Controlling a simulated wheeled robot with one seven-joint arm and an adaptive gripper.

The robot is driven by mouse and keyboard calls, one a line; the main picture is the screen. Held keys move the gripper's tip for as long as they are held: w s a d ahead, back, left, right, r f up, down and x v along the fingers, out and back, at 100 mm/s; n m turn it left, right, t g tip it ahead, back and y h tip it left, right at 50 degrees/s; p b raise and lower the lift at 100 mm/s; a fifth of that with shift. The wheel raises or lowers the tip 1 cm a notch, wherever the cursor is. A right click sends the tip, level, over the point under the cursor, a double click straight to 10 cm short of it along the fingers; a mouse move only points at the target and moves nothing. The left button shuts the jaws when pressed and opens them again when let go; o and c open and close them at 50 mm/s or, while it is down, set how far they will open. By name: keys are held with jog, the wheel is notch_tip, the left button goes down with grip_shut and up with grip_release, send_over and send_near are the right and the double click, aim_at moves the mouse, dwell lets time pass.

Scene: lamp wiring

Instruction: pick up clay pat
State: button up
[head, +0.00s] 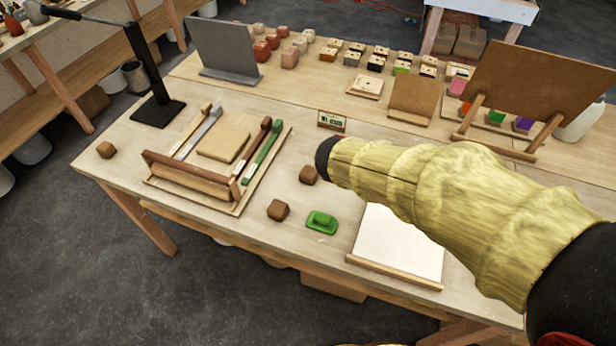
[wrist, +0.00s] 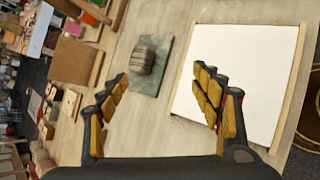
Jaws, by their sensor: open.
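In the wrist view a grey, ridged, rounded lump (wrist: 143,62), which looks like the clay pat, lies on a dark green square plate (wrist: 148,84). My gripper (wrist: 161,75) is open, with nothing between its fingers. The lump and plate appear beyond the fingertips, between the two fingers in the picture and closer to the left one. The gripper is apart from the lump; the exact height cannot be told. In the head view my arm hides the gripper, lump and plate.
A white board (head: 398,245) with a wooden edge lies beside the plate; it also shows in the wrist view (wrist: 258,75). A green block (head: 321,222) and brown cubes (head: 278,210) lie near the front. A wooden tool tray (head: 188,182) is left; a large easel board (head: 535,85) stands behind.

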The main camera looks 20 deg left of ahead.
jog(key=w+a+f+n+t+y, duration=0.1)
jog(key=w+a+f+n+t, duration=0.1)
jog(key=a+f+n, duration=0.35)
jog(key=w+a+f+n+t, duration=0.1)
jog(key=w+a+f+n, duration=0.1)
jog(key=a, duration=0.6)
jog(key=n+t+y, duration=0.3)
jog(key=n, duration=0.4)
send_near(308, 172)
jog(key=b+x, duration=0.1)
jog(key=x, duration=0.2)
jog(key=shift+s+d+f, duration=0.1)
jog(key=shift+d, duration=0.05)
jog(key=shift+f+n, duration=0.25)
jog(key=shift+y, duration=0.3)
jog(key=x, duration=0.2)
jog(key=b+x, duration=0.1)
jog(key=x, duration=0.2)
jog(key=b+x, duration=0.1)
jog(key=x, duration=0.1)
jog(key=shift+w+d+r, duration=0.1)
jog(key=shift+w+r, duration=0.1)
jog(key=shift+w, duration=0.15)
jog(key=c, duration=0.3)
jog(key=c, duration=1.1)
jog(key=shift+r, duration=0.1)
jog(key=shift+c, duration=0.3)
